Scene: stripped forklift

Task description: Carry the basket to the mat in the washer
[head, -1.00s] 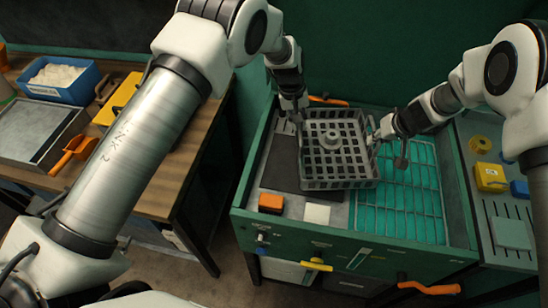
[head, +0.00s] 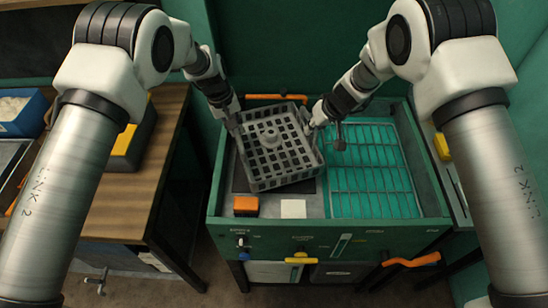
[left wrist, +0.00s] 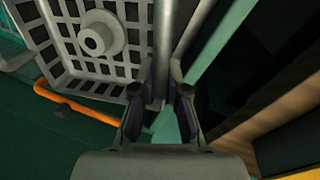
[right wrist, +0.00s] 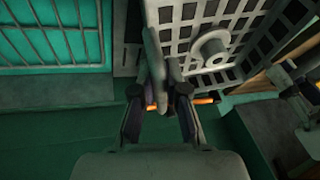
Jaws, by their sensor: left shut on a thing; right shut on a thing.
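The grey latticed basket (head: 288,178) hangs between my two grippers over the left half of the washer (head: 222,200). The dark mat (head: 302,188) lies mostly hidden under the basket. I cannot tell whether they touch.
A teal bay with a wire grid (head: 370,190) fills the washer's right half. An orange block (head: 246,205) and a white square (head: 293,208) lie at its front left. A dark nozzle-like part (head: 339,140) stands by my right gripper. A wooden bench (head: 160,160) is at left.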

